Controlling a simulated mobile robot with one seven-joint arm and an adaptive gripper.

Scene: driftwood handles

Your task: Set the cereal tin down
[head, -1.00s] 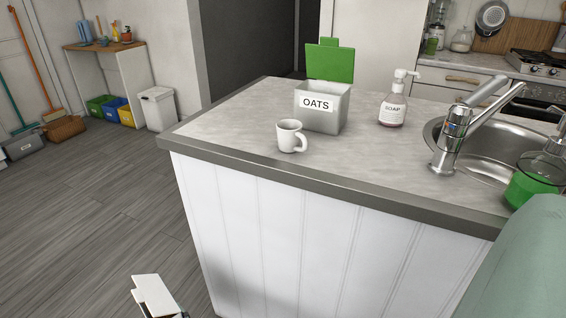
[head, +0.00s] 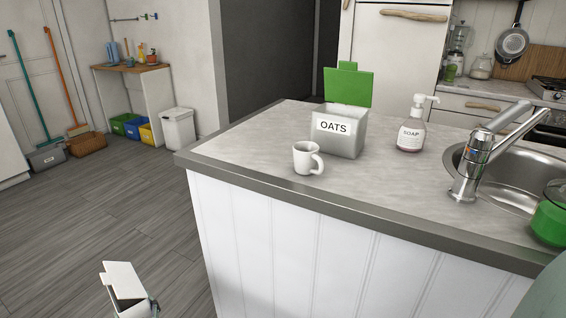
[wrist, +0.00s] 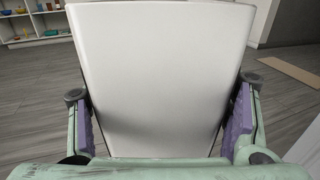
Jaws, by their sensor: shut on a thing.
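The cereal tin, a plain white box (head: 124,282), is at the bottom left of the head view, in front of the counter over the floor. Its top flap looks raised, with a dark gap under it. In the wrist view its white face (wrist: 160,65) fills the middle. My gripper (wrist: 160,118) is shut on it, with a purple-padded finger at each side. The tin's underside is hidden, and no label shows on the visible faces.
The counter (head: 240,152) bears a white mug (head: 306,158), a grey OATS box (head: 340,140) with its green lid up, a soap bottle (head: 411,130), a tap (head: 470,170) and a sink. Bare counter lies left of the mug. The floor (head: 100,215) at left is clear.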

